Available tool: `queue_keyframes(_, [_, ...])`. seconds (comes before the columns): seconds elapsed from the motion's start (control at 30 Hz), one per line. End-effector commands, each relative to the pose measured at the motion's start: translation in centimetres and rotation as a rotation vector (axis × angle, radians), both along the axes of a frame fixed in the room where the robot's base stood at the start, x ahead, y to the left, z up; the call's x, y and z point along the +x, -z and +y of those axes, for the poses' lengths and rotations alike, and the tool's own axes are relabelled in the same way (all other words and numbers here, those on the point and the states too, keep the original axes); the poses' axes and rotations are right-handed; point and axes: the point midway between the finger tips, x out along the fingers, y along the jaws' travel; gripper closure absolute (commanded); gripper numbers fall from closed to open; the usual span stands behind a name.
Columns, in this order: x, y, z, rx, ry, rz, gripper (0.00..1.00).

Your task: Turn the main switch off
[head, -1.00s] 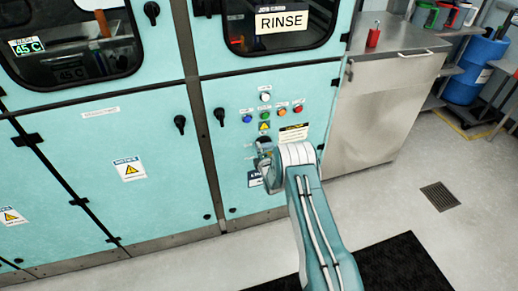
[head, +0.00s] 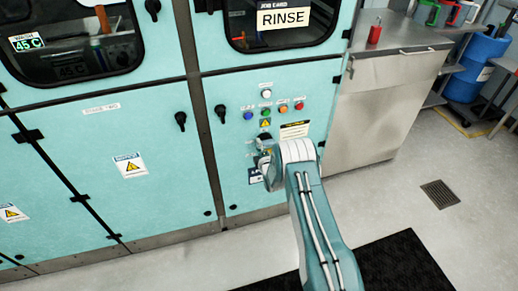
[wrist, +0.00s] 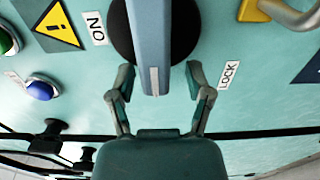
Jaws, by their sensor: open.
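The main switch (wrist: 151,45) has a grey-blue bar handle on a round black base (wrist: 122,32). In the wrist view the handle runs from the top edge down toward my gripper (wrist: 160,80). In the head view my gripper (head: 267,165) is at the lower panel and partly hides the switch.
Coloured push buttons (head: 266,107) and a yellow warning triangle (head: 265,123) sit above the switch. A metal loop (wrist: 290,14) on a yellow part is near the LOCK label. A steel cabinet (head: 380,100) stands to the right. A black mat (head: 390,265) lies on the floor.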

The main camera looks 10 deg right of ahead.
Motion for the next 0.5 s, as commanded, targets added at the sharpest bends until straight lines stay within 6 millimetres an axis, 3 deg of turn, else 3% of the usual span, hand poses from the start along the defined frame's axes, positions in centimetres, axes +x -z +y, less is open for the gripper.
queue_keyframes(0.17, [-1.3, 0.0, -0.2, 0.001, 0.001, 0.002, 0.34])
queue_keyframes(0.5, [-7.2, 0.1, -0.6, -0.001, 0.000, 0.004, 0.34])
